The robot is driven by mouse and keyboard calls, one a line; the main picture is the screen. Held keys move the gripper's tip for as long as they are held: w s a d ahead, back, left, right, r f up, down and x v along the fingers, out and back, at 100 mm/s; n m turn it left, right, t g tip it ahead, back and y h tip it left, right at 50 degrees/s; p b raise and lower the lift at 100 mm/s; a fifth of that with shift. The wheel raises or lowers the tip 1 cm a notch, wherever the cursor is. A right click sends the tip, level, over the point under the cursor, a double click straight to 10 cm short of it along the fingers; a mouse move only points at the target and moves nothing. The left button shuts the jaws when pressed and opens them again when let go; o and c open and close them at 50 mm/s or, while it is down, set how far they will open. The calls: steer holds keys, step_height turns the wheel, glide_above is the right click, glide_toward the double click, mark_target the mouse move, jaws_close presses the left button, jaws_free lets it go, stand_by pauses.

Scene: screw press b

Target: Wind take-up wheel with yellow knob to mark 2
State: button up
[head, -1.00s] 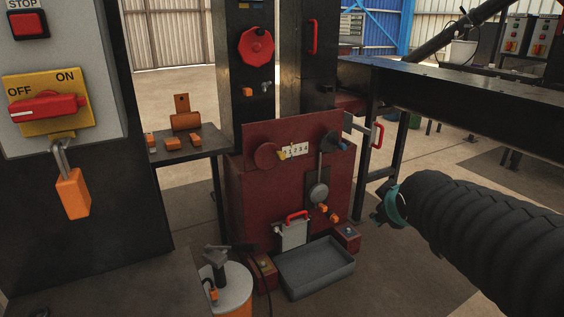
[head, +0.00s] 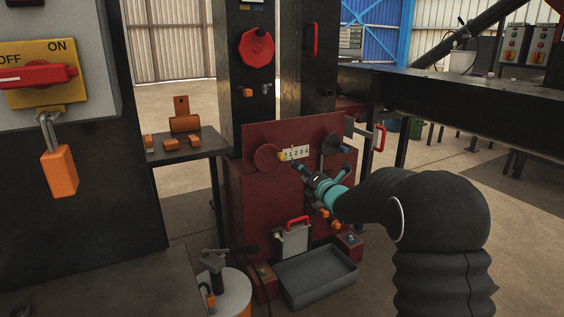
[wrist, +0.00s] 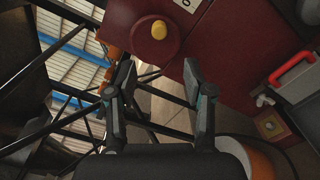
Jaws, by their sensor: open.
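The take-up wheel (head: 264,158) is a dark red disc on the front of the red press housing. Its yellow knob (head: 283,157) sits at the wheel's right edge, beside the white number plate (head: 299,152). In the wrist view the wheel (wrist: 135,32) and yellow knob (wrist: 159,30) show at the top, and only a corner of the plate (wrist: 186,3) shows. My gripper (head: 300,168) is just to the right of and below the knob. In the wrist view my gripper (wrist: 158,75) has its fingers apart, with nothing between them. The knob lies beyond the fingertips, apart from them.
A grey tray (head: 318,288) and a red-handled grey plate (head: 292,240) are low on the housing's front. A bigger red handwheel (head: 256,48) is on the column above. An orange-and-white drum (head: 234,290) stands at lower left. A dark shelf (head: 190,153) holds orange parts.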

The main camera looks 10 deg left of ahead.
mark_target(283, 159)
steer(key=p+x, duration=0.1)
steer(key=x, duration=1.3)
steer(key=shift+p, duration=0.35)
steer(key=shift+c, duration=0.2)
steer(key=shift+s, duration=0.1)
jaws_close()
